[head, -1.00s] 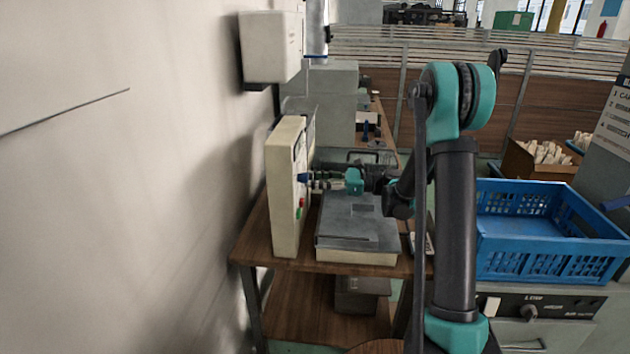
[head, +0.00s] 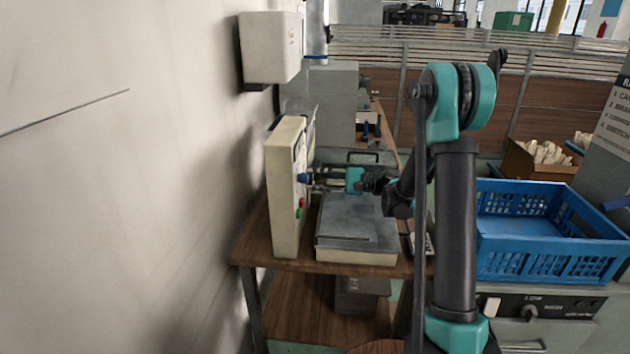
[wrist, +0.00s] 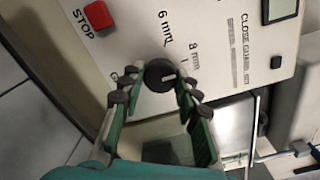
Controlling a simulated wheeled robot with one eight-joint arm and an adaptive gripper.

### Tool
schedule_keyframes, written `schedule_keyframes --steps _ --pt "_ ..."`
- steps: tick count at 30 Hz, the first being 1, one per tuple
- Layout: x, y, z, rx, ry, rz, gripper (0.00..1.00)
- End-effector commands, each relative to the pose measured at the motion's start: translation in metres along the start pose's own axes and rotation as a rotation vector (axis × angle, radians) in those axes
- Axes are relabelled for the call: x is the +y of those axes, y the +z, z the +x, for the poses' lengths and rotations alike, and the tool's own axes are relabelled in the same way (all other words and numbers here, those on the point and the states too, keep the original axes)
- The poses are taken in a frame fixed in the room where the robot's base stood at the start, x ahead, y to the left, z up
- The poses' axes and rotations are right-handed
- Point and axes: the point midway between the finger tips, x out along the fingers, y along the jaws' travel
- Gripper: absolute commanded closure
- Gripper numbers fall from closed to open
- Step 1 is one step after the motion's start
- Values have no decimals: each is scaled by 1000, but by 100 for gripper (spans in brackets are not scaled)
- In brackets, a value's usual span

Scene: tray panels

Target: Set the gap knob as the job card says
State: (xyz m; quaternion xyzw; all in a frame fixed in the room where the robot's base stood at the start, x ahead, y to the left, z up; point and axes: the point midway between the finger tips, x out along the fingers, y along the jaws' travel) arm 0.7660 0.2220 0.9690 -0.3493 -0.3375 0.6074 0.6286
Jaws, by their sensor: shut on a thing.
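The cream control panel (head: 285,215) stands upright on the bench, seen nearly edge-on in the head view. In the wrist view its face (wrist: 135,20) carries the round dark gap knob (wrist: 160,75). The knob's white pointer mark points right in the picture, a little below the "8 mm" label; "6 mm" is above the knob. Any label straight ahead of the pointer is hidden by a finger. My gripper (wrist: 161,80) has its fingers on both sides of the knob, shut on it. It also shows at the panel in the head view (head: 322,185).
A red STOP button (wrist: 98,15) is left of the knob. A grey flat-topped unit (head: 358,228) stands right of the panel, below my gripper. A blue crate (head: 545,265) is to the right. A wall is close on the left. A small card (head: 421,244) lies at the bench edge, unreadable.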

Motion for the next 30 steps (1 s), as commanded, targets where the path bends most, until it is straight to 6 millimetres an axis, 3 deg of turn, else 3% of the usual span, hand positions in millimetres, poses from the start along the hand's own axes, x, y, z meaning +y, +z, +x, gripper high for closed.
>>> schedule_keyframes --steps 30 --pt "-1 1 0 0 1 -915 97"
